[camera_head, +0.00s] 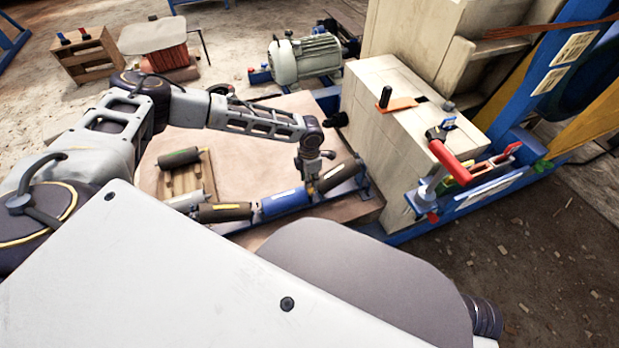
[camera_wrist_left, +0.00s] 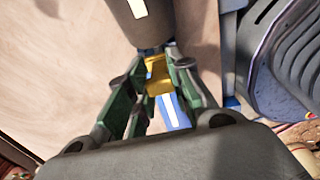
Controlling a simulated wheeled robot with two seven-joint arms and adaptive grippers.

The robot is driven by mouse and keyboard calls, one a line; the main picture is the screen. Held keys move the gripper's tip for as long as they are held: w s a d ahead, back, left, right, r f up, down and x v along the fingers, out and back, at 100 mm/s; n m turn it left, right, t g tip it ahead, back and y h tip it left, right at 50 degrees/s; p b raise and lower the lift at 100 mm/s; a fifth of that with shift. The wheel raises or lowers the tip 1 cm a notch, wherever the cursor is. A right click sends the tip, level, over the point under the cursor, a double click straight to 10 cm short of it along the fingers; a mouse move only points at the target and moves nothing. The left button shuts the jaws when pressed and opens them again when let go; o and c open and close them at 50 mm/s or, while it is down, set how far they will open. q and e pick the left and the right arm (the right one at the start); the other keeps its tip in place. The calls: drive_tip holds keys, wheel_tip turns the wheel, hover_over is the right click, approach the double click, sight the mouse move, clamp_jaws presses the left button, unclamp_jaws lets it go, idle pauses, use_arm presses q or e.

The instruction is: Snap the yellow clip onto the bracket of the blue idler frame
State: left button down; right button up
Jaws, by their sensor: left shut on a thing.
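The blue idler frame (camera_head: 364,187) lies at the front edge of the low table, with a dark roller (camera_head: 337,175) at its right, a blue roller (camera_head: 287,203) in the middle and a brown roller (camera_head: 225,212) at its left. My left gripper (camera_head: 311,182) points down between the blue roller and the right roller. In the left wrist view, the gripper (camera_wrist_left: 158,84) is shut on the yellow clip (camera_wrist_left: 158,86), just beside the end of a dark roller (camera_wrist_left: 150,22). A blue piece with a white label (camera_wrist_left: 174,111) shows below the clip. I cannot tell whether clip and bracket touch.
A pale crusher body (camera_head: 385,140) stands close to the right of the frame. A red-handled clamp (camera_head: 450,160) is on its right side. A grey motor (camera_head: 305,58) stands behind. A small wooden pallet (camera_head: 187,180) sits at the left. The table's middle is bare.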

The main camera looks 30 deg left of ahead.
use_arm(q)
drive_tip(key=shift+f+b, duration=0.65)
drive_tip(key=shift+f, duration=0.35)
drive_tip(key=c, duration=1.2)
unclamp_jaws()
drive_tip(key=shift+r, duration=0.2)
drive_tip(key=shift+r, duration=5.85)
